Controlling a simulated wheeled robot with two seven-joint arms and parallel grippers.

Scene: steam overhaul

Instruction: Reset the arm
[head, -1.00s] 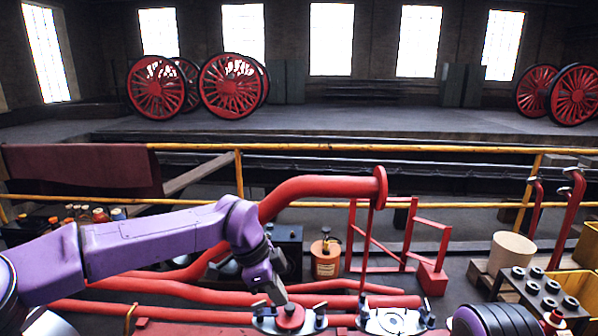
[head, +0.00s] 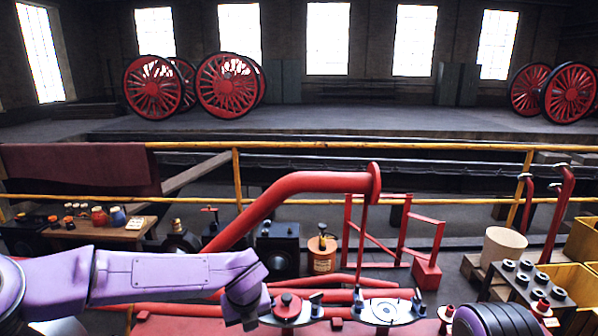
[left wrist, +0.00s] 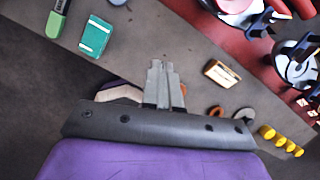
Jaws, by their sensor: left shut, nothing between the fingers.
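My left arm comes in from the left in the head view, its purple forearm nearly level. Its wrist bends down, and the left gripper (head: 249,326) hangs near the bottom edge, left of a round metal fixture with a red knob (head: 286,301). In the left wrist view the left gripper (left wrist: 164,68) is shut, its two grey fingers together with nothing between them, over a dark grey surface. A second round fixture (head: 385,308) stands right of the first, on red. My right gripper is not seen.
A thick red pipe (head: 300,182) rises behind the arm. A copper-coloured pot (head: 322,257) and black box stand behind the fixtures. In the left wrist view, a green card (left wrist: 96,37), a tan block (left wrist: 222,73) and yellow pegs (left wrist: 281,140) lie around the fingers.

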